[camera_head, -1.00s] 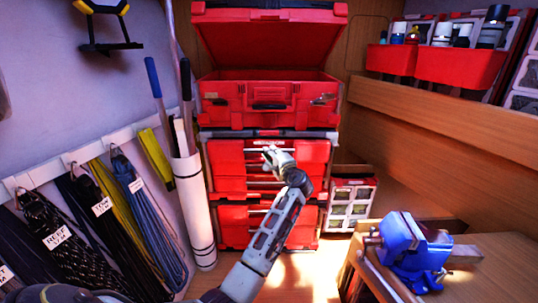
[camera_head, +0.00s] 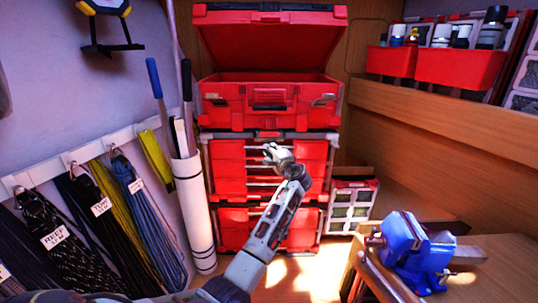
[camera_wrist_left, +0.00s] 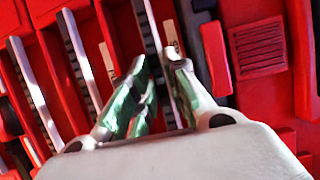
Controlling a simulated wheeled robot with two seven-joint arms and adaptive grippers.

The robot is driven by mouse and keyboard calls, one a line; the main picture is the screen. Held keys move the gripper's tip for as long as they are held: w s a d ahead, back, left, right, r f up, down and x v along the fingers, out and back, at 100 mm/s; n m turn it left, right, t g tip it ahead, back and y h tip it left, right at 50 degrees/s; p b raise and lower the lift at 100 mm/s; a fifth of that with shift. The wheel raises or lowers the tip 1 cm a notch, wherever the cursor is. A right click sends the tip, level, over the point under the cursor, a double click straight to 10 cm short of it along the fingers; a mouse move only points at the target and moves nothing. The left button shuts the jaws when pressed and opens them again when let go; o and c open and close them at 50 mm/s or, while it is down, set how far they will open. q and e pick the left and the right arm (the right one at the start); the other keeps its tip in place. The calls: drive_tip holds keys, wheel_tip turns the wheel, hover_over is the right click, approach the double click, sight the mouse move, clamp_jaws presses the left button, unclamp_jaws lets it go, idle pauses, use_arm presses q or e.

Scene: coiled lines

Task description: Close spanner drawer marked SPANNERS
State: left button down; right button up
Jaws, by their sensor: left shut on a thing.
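The red drawer unit (camera_head: 228,170) stands in the middle of the head view, with several drawers that have metal bar handles. My left gripper (camera_head: 270,152) is at the upper drawer of this unit. In the left wrist view my left gripper (camera_wrist_left: 165,90) has its green-padded fingers shut on a drawer's bar handle (camera_wrist_left: 149,28). A small pale label (camera_wrist_left: 171,33) sits beside that handle, and its writing is too small and partly hidden to read. I cannot tell how far this drawer is out. My right gripper is not in view.
An open red toolbox (camera_head: 230,103) sits on top of the unit. A blue vise (camera_head: 408,248) is on a wooden bench at the right front. Coiled lines (camera_head: 150,225) hang on the left wall beside a white tube (camera_head: 195,215). A small organiser (camera_head: 350,205) stands right of the unit.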

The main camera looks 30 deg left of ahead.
use_arm(q)
drive_tip(key=shift+r, duration=0.3)
drive_tip(key=c, duration=1.7)
unclamp_jaws()
drive_tip(key=shift+w, duration=0.1)
drive_tip(key=shift+c, duration=0.2)
drive_tip(key=o, duration=0.4)
drive_tip(key=shift+w+a+f, duration=0.15)
drive_tip(key=shift+w+f, duration=0.05)
drive_tip(key=shift+f, duration=0.05)
drive_tip(key=shift+c, duration=0.2)
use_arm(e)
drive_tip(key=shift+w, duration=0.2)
use_arm(q)
drive_tip(key=shift+s, duration=0.1)
drive_tip(key=v, duration=1.2)
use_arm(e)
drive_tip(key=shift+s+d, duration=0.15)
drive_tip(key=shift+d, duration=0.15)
use_arm(q)
drive_tip(key=shift+a, duration=0.1)
